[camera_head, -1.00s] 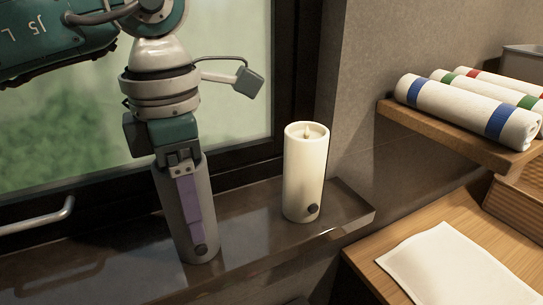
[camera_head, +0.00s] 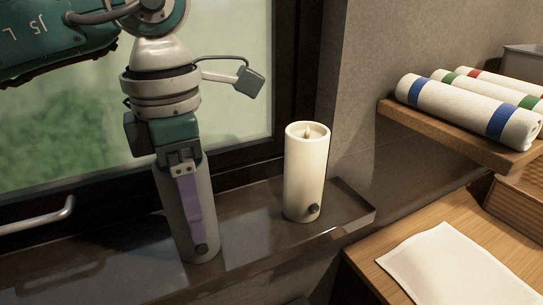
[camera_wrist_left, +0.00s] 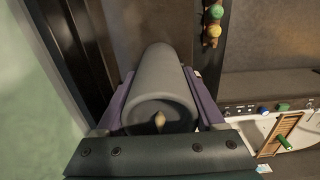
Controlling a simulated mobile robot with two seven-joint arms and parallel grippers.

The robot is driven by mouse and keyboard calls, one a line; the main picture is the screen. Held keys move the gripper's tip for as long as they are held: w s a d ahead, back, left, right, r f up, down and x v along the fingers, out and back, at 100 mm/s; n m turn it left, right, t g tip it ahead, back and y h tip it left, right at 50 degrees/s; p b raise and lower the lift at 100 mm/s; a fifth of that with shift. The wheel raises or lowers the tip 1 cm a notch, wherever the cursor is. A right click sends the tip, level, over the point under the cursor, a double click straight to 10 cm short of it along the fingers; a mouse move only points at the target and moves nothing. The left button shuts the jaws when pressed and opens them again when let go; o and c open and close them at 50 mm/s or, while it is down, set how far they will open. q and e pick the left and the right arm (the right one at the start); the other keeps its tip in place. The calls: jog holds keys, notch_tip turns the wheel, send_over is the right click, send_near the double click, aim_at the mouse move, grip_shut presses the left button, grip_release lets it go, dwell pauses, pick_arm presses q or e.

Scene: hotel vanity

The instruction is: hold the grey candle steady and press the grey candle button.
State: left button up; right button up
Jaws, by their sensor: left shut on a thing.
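My right gripper is not in view.
A lit-looking white candle (camera_head: 304,175) with a dark button stands on the sill (camera_head: 345,205) to the right. Rolled striped towels (camera_head: 465,108) lie on a wooden shelf (camera_head: 440,137). A white cloth (camera_head: 445,265) lies on the counter below. The window frame is close behind the gripper.

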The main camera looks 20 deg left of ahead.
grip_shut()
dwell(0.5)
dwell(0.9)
